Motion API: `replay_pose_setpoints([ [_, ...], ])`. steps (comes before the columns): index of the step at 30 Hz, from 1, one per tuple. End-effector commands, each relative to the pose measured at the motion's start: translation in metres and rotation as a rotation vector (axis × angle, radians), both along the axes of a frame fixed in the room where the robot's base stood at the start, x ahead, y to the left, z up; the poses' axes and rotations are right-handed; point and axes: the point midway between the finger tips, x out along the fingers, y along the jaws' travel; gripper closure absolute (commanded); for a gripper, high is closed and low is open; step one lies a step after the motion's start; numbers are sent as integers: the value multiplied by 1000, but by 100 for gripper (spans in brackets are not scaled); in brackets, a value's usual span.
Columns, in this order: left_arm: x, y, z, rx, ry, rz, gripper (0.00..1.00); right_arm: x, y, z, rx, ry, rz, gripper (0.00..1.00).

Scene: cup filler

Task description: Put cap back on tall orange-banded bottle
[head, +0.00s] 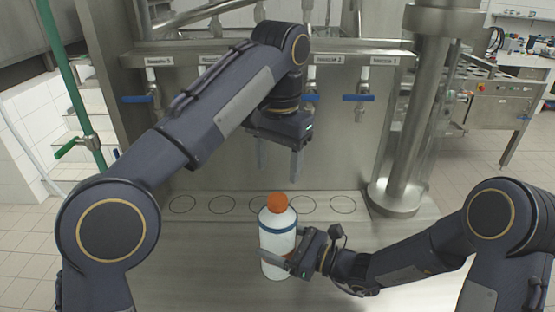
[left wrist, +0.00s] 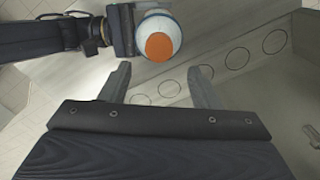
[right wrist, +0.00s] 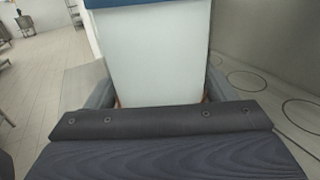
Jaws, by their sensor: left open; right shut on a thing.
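A tall white bottle (head: 276,245) stands upright on the steel counter, with a teal band around its shoulder and slivers of orange low down at the fingers. An orange cap (head: 277,202) sits on its top; how tightly it sits I cannot tell. The cap also shows from above in the left wrist view (left wrist: 159,47). My right gripper (head: 290,262) is shut on the bottle's lower body; the right wrist view shows the white wall (right wrist: 155,55) between its fingers. My left gripper (head: 278,172) is open and empty, fingers pointing down, above and behind the cap.
A row of several marked circles (head: 221,205) runs along the counter (head: 190,260) behind the bottle. Taps with blue handles (head: 358,98) hang above them on the steel back panel. A thick steel post (head: 405,130) stands at the right. The counter left of the bottle is clear.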

Motion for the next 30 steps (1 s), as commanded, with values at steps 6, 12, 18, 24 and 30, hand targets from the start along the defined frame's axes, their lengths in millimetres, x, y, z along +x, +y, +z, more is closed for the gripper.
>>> replay_pose_setpoints([
  [6,0,0,4,-17,2,183,44,0,0,0,0,0,-1,87],
  [12,0,0,5,-17,2,198,44,0,0,0,0,0,-1,87],
  [18,0,1,3,-17,1,197,44,0,0,0,0,0,-1,87],
  [24,0,2,-16,-14,3,196,44,0,0,0,0,0,-1,87],
  [30,0,2,-48,-15,4,195,44,0,0,0,0,0,-1,87],
])
